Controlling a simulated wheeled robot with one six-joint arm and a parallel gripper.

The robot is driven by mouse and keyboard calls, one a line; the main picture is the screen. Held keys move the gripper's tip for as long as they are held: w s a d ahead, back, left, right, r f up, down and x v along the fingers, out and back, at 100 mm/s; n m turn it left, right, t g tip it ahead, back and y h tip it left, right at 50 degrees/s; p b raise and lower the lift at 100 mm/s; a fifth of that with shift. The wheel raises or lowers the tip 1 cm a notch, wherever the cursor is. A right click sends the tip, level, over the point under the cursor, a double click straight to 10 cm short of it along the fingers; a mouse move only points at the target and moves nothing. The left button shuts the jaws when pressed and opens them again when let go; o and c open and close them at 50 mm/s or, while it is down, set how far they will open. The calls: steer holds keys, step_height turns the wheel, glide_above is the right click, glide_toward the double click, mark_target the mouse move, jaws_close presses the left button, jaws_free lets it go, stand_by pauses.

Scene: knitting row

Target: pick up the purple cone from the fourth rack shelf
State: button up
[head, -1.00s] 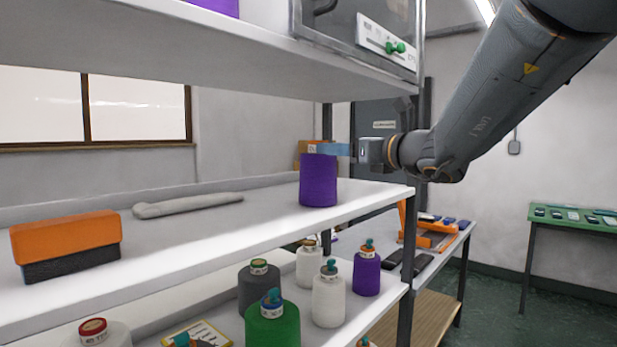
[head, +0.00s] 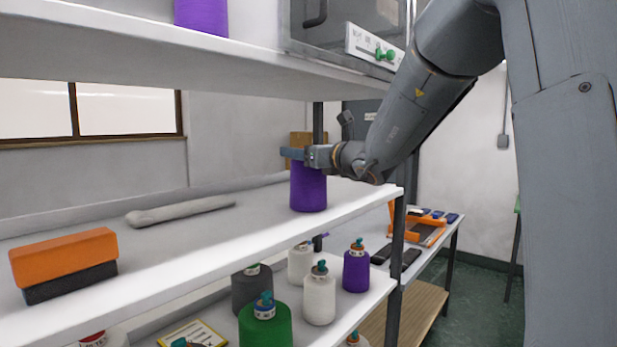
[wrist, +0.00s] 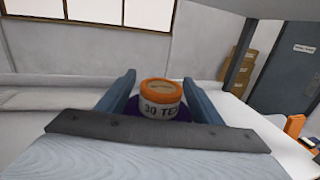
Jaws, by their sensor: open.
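The purple cone (head: 308,190) stands upright on the white middle shelf (head: 225,222), near its right end. In the wrist view its orange-rimmed top with a "30 TEX" label (wrist: 161,108) sits between my two blue fingers, with purple showing around it. My gripper (head: 293,154) is open at the height of the cone's top, reaching in from the right. In the wrist view my gripper (wrist: 160,88) has one finger on each side of the top. In the head view the fingers hide the cone's top. I cannot tell whether they touch it.
An orange-and-black block (head: 65,262) and a pale grey roll (head: 180,210) lie further left. Another purple cone (head: 202,14) stands on the shelf above. The shelf below holds several cones, one purple (head: 356,270). A rack post (head: 398,240) stands close on the right.

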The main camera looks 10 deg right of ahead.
steer(key=shift+w+a, duration=0.25)
steer(key=shift+w, duration=0.35)
steer(key=shift+c, duration=0.4)
jaws_close()
